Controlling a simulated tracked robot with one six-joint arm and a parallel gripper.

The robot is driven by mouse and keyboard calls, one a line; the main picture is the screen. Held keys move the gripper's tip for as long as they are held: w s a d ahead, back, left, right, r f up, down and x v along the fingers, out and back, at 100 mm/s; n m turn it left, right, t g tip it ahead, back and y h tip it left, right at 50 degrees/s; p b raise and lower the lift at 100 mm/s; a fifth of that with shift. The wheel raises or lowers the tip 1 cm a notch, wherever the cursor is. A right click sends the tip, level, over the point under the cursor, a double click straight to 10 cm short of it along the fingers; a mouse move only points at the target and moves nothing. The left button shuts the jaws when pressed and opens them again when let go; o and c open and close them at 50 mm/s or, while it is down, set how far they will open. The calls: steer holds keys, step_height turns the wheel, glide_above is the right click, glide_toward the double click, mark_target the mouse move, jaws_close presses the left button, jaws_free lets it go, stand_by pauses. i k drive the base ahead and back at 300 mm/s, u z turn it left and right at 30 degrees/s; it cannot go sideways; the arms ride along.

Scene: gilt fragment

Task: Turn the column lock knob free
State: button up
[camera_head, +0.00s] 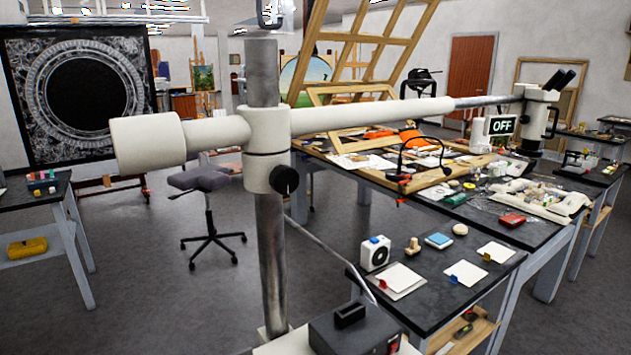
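The column lock knob (285,180) is a round black knob with a pale mark on its face. It sits on the right front of a white collar (262,150) that is around an upright grey metal column (271,260). A white boom (370,115) passes through the collar, with a thick white end (148,143) on the left. At its right end, over the large table, is a white microscope head (536,115) with black eyepieces. Whether the knob is tight or loose cannot be told. My gripper is not in view.
A black box (355,332) stands near the column's foot. A low table (415,310) with cards and small tools is to the right, and a long cluttered table (535,235) is behind it. A stool (205,185) stands behind left.

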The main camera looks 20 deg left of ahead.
mark_target(283, 179)
steer(key=z, duration=0.1)
steer(key=k, duration=0.75)
steer(key=u, duration=1.65)
steer(key=i, duration=1)
steer(key=u, duration=0.05)
